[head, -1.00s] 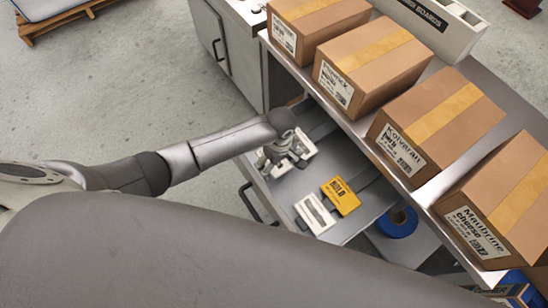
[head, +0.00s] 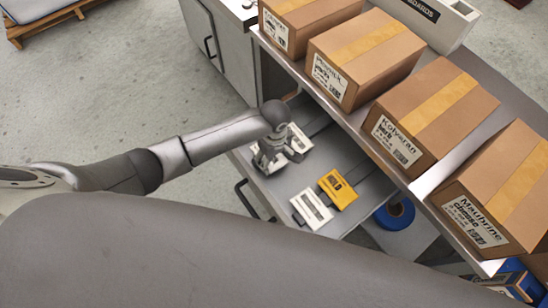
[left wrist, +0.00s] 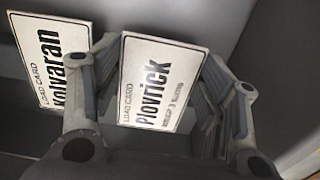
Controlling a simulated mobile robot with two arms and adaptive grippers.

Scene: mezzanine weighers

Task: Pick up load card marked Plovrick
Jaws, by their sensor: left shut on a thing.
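The load card marked Plovrick (left wrist: 162,80) is white with black print and stands between the fingers of my left gripper (left wrist: 158,98) in the left wrist view. The gripper is shut on it. A card marked Kolvaran (left wrist: 50,62) is just left of it, partly behind the left finger. In the head view my left gripper (head: 268,160) is down at the open drawer (head: 292,180). White card parts (head: 298,142) show beside its fingers; their print is unreadable there. My right gripper is not in view.
A yellow card (head: 338,190) and another white card (head: 312,208) lie nearer in the drawer. The shelf above holds several cartons, among them Kolvaran (head: 440,115) and Maubrine cheese (head: 498,190). A blue roll (head: 395,215) sits below. Open floor (head: 110,90) is at left.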

